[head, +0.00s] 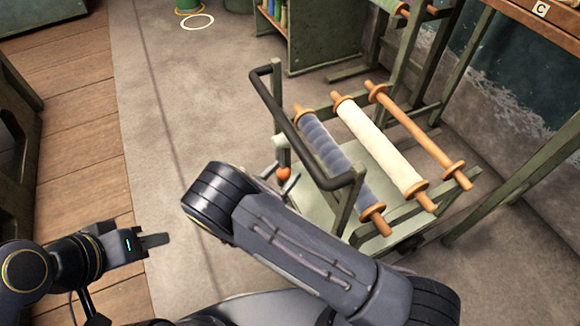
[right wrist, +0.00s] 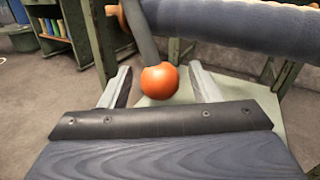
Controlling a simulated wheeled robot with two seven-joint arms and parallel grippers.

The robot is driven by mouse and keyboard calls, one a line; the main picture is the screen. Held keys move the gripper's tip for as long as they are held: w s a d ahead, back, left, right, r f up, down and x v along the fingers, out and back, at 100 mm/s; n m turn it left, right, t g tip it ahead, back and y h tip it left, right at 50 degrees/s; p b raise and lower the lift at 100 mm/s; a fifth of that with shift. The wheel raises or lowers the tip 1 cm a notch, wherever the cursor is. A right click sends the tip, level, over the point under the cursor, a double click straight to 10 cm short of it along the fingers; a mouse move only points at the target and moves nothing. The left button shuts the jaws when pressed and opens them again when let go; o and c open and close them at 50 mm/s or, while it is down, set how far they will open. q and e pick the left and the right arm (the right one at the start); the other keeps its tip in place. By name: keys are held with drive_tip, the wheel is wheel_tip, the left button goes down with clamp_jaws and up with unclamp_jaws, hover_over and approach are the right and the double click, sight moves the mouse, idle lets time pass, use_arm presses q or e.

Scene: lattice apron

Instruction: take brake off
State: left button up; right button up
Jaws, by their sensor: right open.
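The brake lever (right wrist: 143,38) is a dark bar ending in an orange ball knob (right wrist: 160,80), low on the near side of the green cart (head: 375,218). The knob also shows in the head view (head: 283,173). My right gripper (right wrist: 161,88) is open, with one finger on each side of the knob; I cannot tell whether either touches it. In the head view my right arm hides most of that gripper. My left gripper (head: 155,240) is at the lower left, away from the cart; its finger gap cannot be made out.
The cart has a black push handle (head: 290,125) and carries a blue roll (head: 325,150), a cream roll (head: 375,140) and a bare wooden rod (head: 415,130). A green shelf (head: 310,38) stands behind. Grey floor (head: 180,120) left of the cart is clear.

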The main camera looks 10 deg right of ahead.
drive_tip(key=shift+x, duration=1.35)
drive_tip(key=shift+f, duration=0.1)
clamp_jaws()
